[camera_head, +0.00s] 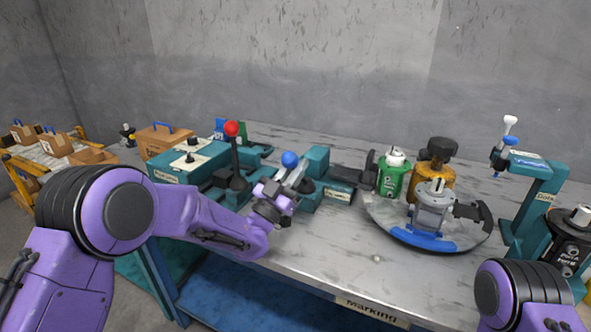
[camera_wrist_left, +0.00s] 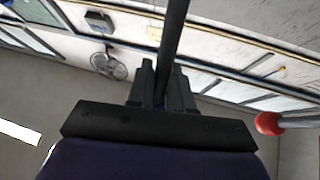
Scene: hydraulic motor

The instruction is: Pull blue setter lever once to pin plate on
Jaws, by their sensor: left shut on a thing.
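The blue setter lever shows its round blue knob (camera_head: 290,158) on top of the teal setter machine (camera_head: 318,160) at the middle of the bench. My left gripper (camera_head: 282,192) is at this lever, just below the knob. In the left wrist view the fingers (camera_wrist_left: 162,88) are shut around a dark lever rod (camera_wrist_left: 173,40). The gripper hides the lower part of the lever in the head view. A grey motor body (camera_head: 434,208) stands on the round turntable (camera_head: 400,232) to the right. I cannot make out the plate or its pins. My right gripper is out of view.
A red-knobbed lever (camera_head: 232,129) stands close to the left of my left gripper; its red knob (camera_wrist_left: 268,123) also shows in the left wrist view. Green (camera_head: 390,180) and orange (camera_head: 437,180) canisters stand behind the motor. A teal press (camera_head: 528,190) is at right.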

